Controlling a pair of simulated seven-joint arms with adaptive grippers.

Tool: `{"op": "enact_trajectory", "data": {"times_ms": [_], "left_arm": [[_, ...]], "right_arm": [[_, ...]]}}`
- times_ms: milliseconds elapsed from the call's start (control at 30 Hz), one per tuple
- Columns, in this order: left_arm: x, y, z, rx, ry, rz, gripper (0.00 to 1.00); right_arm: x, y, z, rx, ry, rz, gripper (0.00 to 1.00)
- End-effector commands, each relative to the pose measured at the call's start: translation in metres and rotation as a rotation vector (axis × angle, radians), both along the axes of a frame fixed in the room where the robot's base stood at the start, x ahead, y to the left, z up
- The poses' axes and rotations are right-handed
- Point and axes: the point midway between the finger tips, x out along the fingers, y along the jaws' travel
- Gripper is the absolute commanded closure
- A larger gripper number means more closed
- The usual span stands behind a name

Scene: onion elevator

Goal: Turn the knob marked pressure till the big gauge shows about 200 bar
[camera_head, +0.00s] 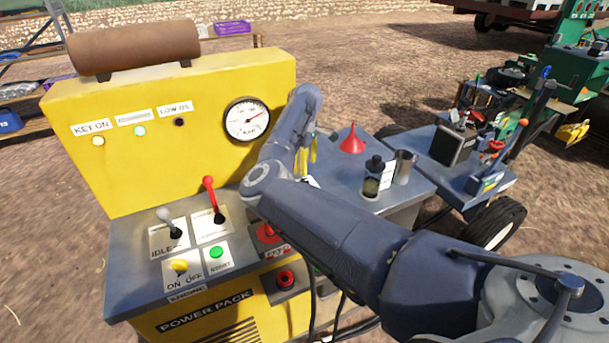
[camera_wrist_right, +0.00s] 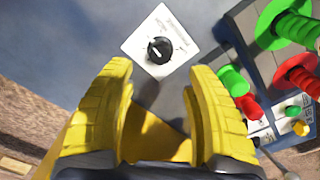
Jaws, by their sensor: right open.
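The black pressure knob (camera_wrist_right: 160,48) sits on a white labelled plate (camera_wrist_right: 150,25) in the right wrist view. Its label is too blurred to read surely. My right gripper (camera_wrist_right: 161,76) has its two yellow fingers apart and empty, with the knob just beyond and between the tips, not gripped. In the head view the right gripper (camera_head: 311,152) shows only as yellow bits behind my arm, which hides the knob. My left gripper is not seen.
A red funnel (camera_head: 351,141), a dark bottle (camera_head: 374,175) and a metal cup (camera_head: 403,168) stand right of the gripper.

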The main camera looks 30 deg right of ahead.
Motion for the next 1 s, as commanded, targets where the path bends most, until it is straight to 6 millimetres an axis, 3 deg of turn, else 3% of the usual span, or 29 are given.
{"op": "enact_trajectory", "data": {"times_ms": [100, 333, 900, 1000], "left_arm": [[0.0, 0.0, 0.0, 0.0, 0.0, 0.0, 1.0], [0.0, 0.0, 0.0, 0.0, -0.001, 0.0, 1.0], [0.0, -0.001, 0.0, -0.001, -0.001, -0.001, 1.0], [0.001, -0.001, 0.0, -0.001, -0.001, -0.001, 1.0]], "right_arm": [[0.001, 0.001, 0.018, 0.002, -0.002, 0.0, 0.47], [0.0, 0.0, 0.037, 0.001, -0.001, 0.001, 0.47], [0.0, 0.0, 0.042, -0.001, 0.001, 0.0, 0.47], [-0.006, -0.011, 0.042, -0.027, 0.011, -0.001, 0.47]]}}
